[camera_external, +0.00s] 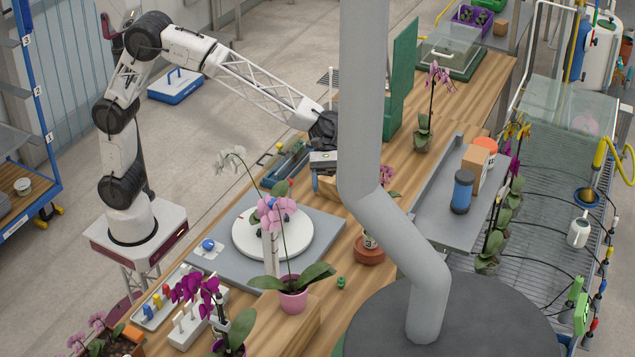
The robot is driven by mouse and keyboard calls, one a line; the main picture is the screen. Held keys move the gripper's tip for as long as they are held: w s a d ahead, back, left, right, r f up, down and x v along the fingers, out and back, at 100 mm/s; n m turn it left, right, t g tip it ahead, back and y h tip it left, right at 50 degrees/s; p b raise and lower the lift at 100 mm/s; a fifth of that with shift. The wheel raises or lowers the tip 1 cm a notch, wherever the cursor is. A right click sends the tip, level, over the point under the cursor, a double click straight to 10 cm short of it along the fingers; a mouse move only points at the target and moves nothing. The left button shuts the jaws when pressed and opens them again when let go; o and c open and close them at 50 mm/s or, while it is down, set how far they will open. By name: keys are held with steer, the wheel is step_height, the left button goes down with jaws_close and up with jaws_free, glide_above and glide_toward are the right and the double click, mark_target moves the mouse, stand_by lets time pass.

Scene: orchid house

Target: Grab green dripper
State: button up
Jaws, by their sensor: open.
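A small green piece (341,282), which looks like the green dripper, lies on the wooden bench (362,300) to the right of the pink pot. It is too small here to make out its shape. My gripper (324,184) is open and points down over the middle of the bench, well behind the green piece and apart from it. A thick grey pipe (365,100) stands in front of part of my gripper and hides one side of it. I see nothing held between the fingers.
A potted orchid (293,298) stands just left of the green piece, and a terracotta pot (369,252) behind it. A white turntable (250,236) on a grey board is further left. The bent pipe and a dark round top (480,315) are to the right.

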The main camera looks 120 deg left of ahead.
steer(key=w+a+f+n, duration=0.1)
steer(key=w+a+n, duration=0.1)
steer(key=w, duration=0.2)
glide_toward(341, 291)
steer(key=shift+w+d+r+t+h, duration=0.15)
steer(key=shift+d+r, duration=0.2)
steer(key=shift+d, duration=0.1)
steer(key=shift+w+d+r+t+h, duration=0.15)
steer(key=shift+w+d+r, duration=0.05)
steer(key=shift+d+r, duration=0.2)
steer(key=shift+d, duration=0.15)
steer(key=shift+x, duration=1.2)
steer(key=shift+w+d+f, duration=0.1)
steer(key=shift+x, duration=2.45)
steer(key=shift+c, duration=0.5)
steer(key=c, duration=0.9)
